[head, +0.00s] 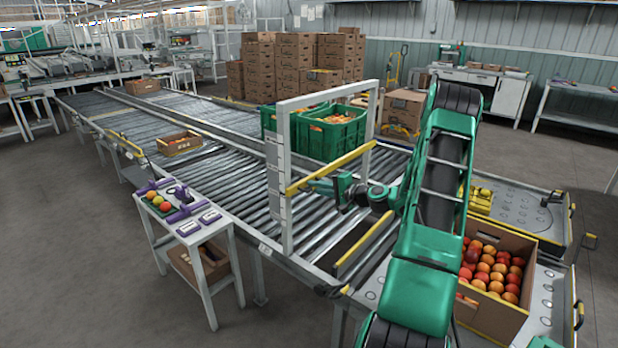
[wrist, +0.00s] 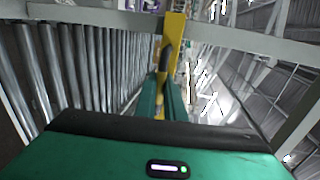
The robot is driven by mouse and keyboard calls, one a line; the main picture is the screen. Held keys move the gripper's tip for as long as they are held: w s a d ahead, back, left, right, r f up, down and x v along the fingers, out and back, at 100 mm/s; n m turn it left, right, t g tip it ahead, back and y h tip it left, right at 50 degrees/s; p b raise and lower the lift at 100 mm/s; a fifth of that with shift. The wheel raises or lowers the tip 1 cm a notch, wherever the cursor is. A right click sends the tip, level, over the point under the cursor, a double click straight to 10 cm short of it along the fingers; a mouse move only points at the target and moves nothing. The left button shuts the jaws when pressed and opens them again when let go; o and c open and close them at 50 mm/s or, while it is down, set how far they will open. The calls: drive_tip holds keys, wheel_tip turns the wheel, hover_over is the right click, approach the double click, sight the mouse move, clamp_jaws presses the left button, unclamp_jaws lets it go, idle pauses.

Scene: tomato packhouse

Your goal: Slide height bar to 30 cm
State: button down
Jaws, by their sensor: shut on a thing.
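The yellow height bar (head: 345,160) spans a white gantry frame (head: 328,97) over the roller conveyor, roughly halfway up the posts. The left post (head: 284,215) carries pale scale labels, too small to read. My gripper (head: 314,184) reaches in from the right and is shut on the bar near its left half. In the wrist view the bar (wrist: 174,45) runs away from me, with the green fingers of my gripper (wrist: 163,88) closed about it. The exact reading of the bar on the scale cannot be told.
Green crates (head: 337,135) of fruit stand on the rollers behind the gantry. A second yellow bar (head: 363,243) lies along the conveyor at the front. A carton of tomatoes (head: 492,317) is at right. A small white table (head: 211,236) stands front left.

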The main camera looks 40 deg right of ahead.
drive_tip(key=shift+d+f, duration=0.15)
drive_tip(key=shift+f, duration=0.55)
drive_tip(key=c, duration=1.8)
unclamp_jaws()
drive_tip(key=shift+c, duration=0.2)
drive_tip(key=v, duration=1)
drive_tip(key=shift+s, duration=0.25)
drive_tip(key=shift+r, duration=0.15)
